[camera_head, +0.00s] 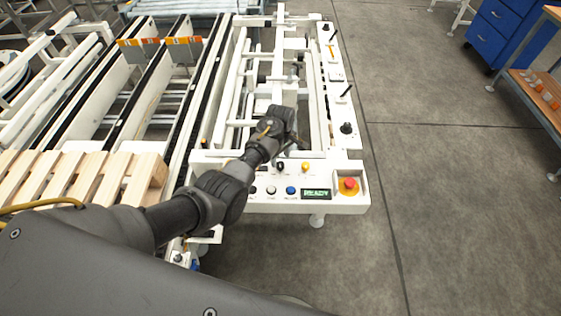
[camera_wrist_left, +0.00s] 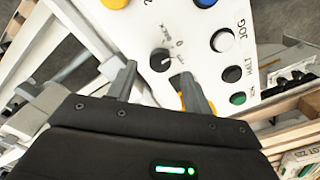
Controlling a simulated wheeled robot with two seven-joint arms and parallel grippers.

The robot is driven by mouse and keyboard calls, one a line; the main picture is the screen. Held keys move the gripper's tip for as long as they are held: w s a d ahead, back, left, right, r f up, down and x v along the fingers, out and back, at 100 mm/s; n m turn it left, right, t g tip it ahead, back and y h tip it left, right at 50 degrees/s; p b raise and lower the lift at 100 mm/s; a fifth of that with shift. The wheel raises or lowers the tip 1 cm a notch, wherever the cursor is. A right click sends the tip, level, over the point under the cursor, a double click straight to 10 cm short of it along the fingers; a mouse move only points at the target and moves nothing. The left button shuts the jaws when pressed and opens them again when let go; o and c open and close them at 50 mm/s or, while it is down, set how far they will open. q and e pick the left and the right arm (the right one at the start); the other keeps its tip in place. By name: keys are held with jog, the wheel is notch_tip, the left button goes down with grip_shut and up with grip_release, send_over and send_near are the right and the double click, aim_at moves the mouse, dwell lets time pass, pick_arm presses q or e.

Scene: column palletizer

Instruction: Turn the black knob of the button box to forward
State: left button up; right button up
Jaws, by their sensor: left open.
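The black knob (camera_wrist_left: 160,60) stands on the white panel of the button box (camera_wrist_left: 188,38), with small lettering around it. In the head view the knob (camera_head: 280,168) shows on the box's top, just below my left gripper (camera_head: 281,150). In the left wrist view my left gripper (camera_wrist_left: 156,73) is open, with one finger on each side just short of the knob. No contact with the knob is clear. The knob's pointer direction is hard to read. My right gripper is not in view.
The box also carries a READY display (camera_head: 316,194) and a red emergency button (camera_head: 348,184). A wooden pallet (camera_head: 80,178) lies at the left.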

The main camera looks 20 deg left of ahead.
aim_at(280, 164)
pick_arm(q)
jog(key=shift+f, duration=1.8)
jog(key=c, duration=1)
jog(key=shift+o, duration=0.2)
jog(key=m+p, duration=0.1)
jog(key=m, duration=0.2)
jog(key=shift+r+m, duration=0.1)
jog(key=shift+m, duration=0.3)
jog(key=shift+m+p, duration=0.4)
jog(key=shift+m, duration=2.1)
